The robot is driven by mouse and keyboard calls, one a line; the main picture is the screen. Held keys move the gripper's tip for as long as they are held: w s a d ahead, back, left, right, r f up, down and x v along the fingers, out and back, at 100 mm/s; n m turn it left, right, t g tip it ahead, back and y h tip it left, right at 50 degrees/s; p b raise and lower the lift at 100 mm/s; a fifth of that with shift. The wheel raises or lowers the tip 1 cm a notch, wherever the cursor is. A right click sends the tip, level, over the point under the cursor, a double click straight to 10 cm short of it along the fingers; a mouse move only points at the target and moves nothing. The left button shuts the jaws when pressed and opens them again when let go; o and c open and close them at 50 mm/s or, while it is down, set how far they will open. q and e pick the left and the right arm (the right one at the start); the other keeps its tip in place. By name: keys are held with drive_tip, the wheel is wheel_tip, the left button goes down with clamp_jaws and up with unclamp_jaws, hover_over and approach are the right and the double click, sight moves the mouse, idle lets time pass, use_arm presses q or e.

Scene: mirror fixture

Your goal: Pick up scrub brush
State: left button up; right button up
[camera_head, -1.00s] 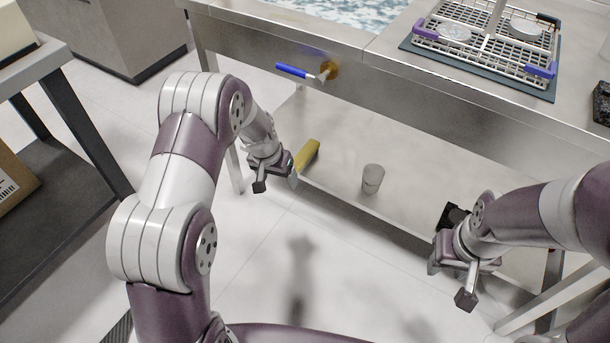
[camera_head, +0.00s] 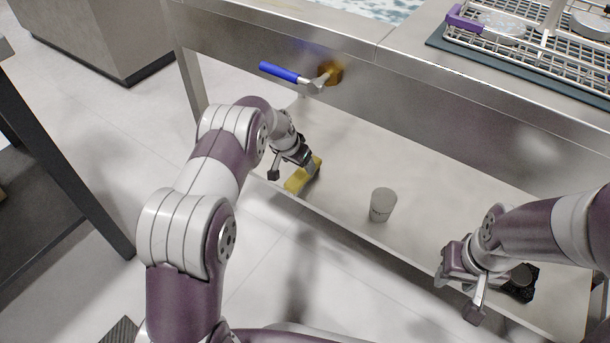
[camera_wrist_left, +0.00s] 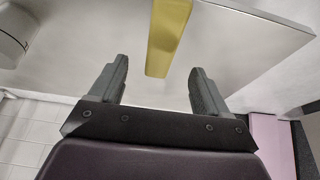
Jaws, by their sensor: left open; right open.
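A long yellow bar, seemingly the scrub brush (camera_head: 296,183), lies on the steel lower shelf near its front left edge; no bristles show. In the left wrist view the yellow brush (camera_wrist_left: 169,32) points from the top edge down to between my fingertips. My left gripper (camera_head: 292,169) is open just over it, its fingers on either side of the brush's near end but not closed on it. In the head view the gripper hides part of the brush. My right gripper (camera_head: 458,296) is open and empty by the shelf's front edge at the right.
A grey cup (camera_head: 382,205) stands on the lower shelf (camera_head: 340,215) right of the brush. A black object (camera_head: 522,284) lies behind my right gripper. A blue-handled valve (camera_head: 290,74) sticks out from the sink front above. A dish rack (camera_head: 530,55) is on the counter. A dark table stands at left.

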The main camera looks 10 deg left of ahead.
sight(303, 171)
use_arm(q)
drive_tip(key=b+x, duration=0.1)
drive_tip(key=x, duration=0.2)
drive_tip(key=shift+f, duration=0.15)
drive_tip(key=b+x, duration=0.4)
drive_tip(key=x, duration=0.1)
drive_tip(key=shift+s+a+f+b, duration=0.1)
drive_tip(key=shift+a+f+b, duration=0.1)
drive_tip(key=shift+b, duration=0.2)
drive_tip(key=shift+f, duration=0.1)
drive_tip(key=shift+r, duration=0.25)
drive_tip(key=shift+c, duration=0.3)
drive_tip(key=c, duration=1)
use_arm(e)
wheel_tip(303, 171, down, 7)
drive_tip(key=shift+r, duration=0.2)
use_arm(q)
drive_tip(key=shift+c, duration=0.2)
wheel_tip(303, 171, up, 10)
drive_tip(key=p, duration=0.7)
drive_tip(key=shift+r, duration=0.15)
use_arm(e)
wheel_tip(303, 171, up, 6)
drive_tip(key=shift+r, duration=0.15)
